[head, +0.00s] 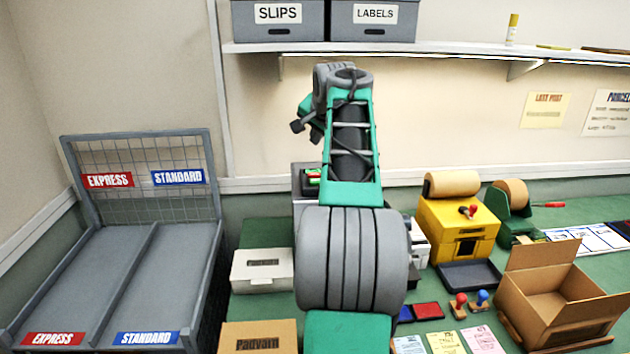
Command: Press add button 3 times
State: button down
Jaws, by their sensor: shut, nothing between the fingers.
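A grey machine (307,186) stands on the green bench behind my arm, with a small dark and green panel on its top left. My arm covers most of it, and some pale parts show to the right of the arm. I cannot make out an add button. My arm rises through the middle of the view and bends at the top. My gripper cannot be made out; the far end of the arm is hidden behind its nearer links.
A white box (262,271) and a cardboard box (258,338) stand left of my arm. A yellow machine (457,228), a dark tray (470,274), stamps (459,305) and an open carton (555,297) are right. A grey sorting rack (133,246) stands far left. A shelf (430,48) runs above.

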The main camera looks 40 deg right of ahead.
jog(key=b, duration=0.9)
send_near(314, 178)
jog(key=w+d, duration=0.1)
jog(key=w+f, duration=0.1)
jog(key=w+d+f, duration=0.1)
jog(key=shift+w+d, duration=0.35)
jog(key=shift+w, duration=0.05)
jog(key=shift+f, duration=0.25)
dwell(0.7)
jog(key=shift+f, duration=0.4)
jog(key=shift+f+b, duration=0.3)
jog(key=shift+f, duration=0.25)
dwell(0.4)
jog(key=shift+r, duration=0.15)
jog(key=shift+r+p, duration=0.8)
jog(key=shift+p, duration=0.2)
